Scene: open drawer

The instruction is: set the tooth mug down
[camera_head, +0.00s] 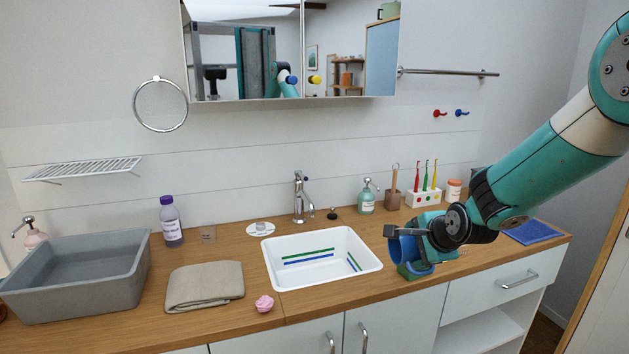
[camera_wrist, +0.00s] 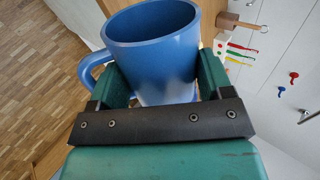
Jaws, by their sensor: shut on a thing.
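The blue tooth mug (camera_head: 404,251) is between the fingers of my gripper (camera_head: 410,254), at the right of the white basin and over the front part of the wooden counter. In the wrist view the mug (camera_wrist: 155,62) shows its open rim and a handle at the left. The green fingers of my gripper (camera_wrist: 160,82) are shut on its sides. The mug's base is hidden, and I cannot tell whether it touches the counter.
The white basin (camera_head: 287,274) is left of my gripper. Behind stand a soap bottle (camera_head: 367,198), a brown cup (camera_head: 394,200) and a white toothbrush rack (camera_head: 422,198). A blue cloth (camera_head: 532,232) lies at the right end. A folded towel (camera_head: 205,286) lies left.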

